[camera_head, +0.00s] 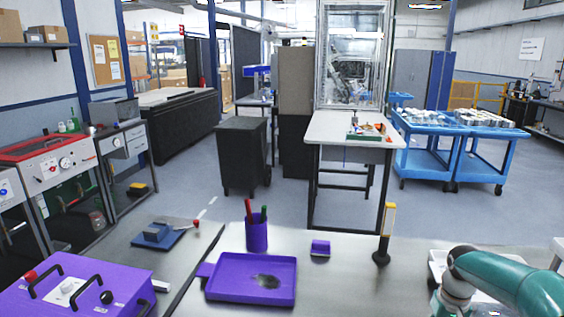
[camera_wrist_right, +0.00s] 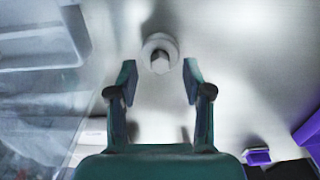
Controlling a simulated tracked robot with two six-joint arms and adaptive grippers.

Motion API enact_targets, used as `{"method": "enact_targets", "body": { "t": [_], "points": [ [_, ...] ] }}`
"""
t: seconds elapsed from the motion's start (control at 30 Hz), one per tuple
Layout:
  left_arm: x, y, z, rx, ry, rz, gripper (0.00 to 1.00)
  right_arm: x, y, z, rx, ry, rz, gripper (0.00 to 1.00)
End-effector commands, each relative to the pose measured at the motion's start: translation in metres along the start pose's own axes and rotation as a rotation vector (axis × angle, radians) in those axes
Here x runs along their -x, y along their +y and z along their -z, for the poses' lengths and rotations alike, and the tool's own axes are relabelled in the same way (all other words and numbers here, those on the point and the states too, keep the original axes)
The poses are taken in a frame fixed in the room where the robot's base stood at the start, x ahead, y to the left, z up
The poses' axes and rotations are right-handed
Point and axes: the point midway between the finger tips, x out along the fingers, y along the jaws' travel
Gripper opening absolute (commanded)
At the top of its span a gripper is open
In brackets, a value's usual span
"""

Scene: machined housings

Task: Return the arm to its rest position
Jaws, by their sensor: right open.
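My right arm (camera_head: 505,281) comes in at the lower right of the head view, bent over a white tray (camera_head: 436,268). Its gripper is out of sight in that view. In the right wrist view my right gripper (camera_wrist_right: 159,78) is open, with two teal fingers spread apart and nothing held between them. A pale round part (camera_wrist_right: 159,41) with a faceted middle shows just beyond the fingertips, apart from both; its distance is hard to tell. My left arm and gripper are not in view.
A purple tray (camera_head: 222,291) with a dark patch, a purple cup (camera_head: 256,236) of pens, a small purple block (camera_head: 320,248) and a yellow-topped post (camera_head: 386,232) stand on the bench. A purple box (camera_head: 85,290) with handles is at lower left.

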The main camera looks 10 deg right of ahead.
Motion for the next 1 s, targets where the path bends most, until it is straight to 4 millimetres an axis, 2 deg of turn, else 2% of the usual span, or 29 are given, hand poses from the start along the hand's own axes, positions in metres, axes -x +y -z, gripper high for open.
{"method": "enact_targets", "body": {
  "t": [0.1,0.27,0.87,1.0],
  "points": [
    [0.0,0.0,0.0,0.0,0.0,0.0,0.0,-0.018,0.001,-0.001,-0.001,-0.004,-0.001,0.5],
    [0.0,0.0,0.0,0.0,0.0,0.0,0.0,-0.032,0.001,-0.001,-0.001,0.0,-0.001,0.5],
    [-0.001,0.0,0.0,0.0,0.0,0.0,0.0,-0.026,0.0,0.0,-0.001,0.001,-0.001,0.5],
    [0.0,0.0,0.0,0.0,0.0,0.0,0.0,-0.013,0.0,0.001,0.0,0.003,-0.001,0.5]
  ]
}}
